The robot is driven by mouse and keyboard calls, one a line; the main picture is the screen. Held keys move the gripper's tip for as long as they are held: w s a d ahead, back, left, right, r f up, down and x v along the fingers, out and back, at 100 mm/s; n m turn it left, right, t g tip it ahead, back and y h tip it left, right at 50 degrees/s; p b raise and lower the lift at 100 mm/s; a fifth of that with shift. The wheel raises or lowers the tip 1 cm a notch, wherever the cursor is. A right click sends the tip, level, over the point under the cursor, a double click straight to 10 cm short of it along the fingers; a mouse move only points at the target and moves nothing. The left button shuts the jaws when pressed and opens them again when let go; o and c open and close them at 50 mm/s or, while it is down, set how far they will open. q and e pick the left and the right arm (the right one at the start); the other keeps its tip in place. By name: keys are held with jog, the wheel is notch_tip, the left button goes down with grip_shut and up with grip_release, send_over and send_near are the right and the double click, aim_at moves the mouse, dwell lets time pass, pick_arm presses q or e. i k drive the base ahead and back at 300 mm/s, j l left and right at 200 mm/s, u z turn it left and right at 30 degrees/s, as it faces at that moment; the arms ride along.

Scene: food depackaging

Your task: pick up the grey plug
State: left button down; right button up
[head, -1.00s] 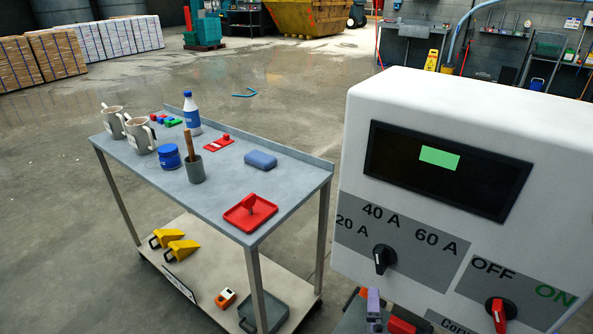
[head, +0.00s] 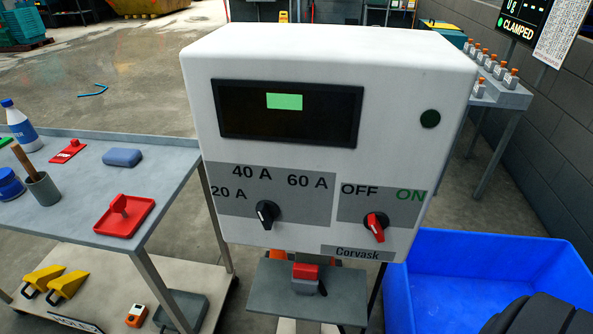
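A white machine cabinet (head: 325,60) with a dark display and two knobs fills the middle of the head view. Below it a small grey shelf (head: 262,292) carries a red block-shaped piece (head: 305,271). A small grey piece (head: 303,287) sits against the front of the red one; it may be the grey plug, but it is too small to be sure. An orange piece (head: 279,254) shows behind, partly hidden by the cabinet. Neither gripper can be made out in view.
A grey trolley (head: 75,215) stands at the left with a red tray (head: 124,226) and a blue block (head: 122,157). A bench (head: 505,93) with several orange-topped pieces stands behind.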

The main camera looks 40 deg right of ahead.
aim_at(305, 279)
jog(key=z, duration=1.2)
jog(key=i+j+z, duration=0.15)
jog(key=j+z, duration=0.15)
jog(key=j, duration=0.25)
jog(key=i+j+z, duration=0.1)
jog(key=j+z, duration=0.2)
jog(key=j, duration=0.2)
jog(key=j+z, duration=0.25)
jog(key=j, duration=0.3)
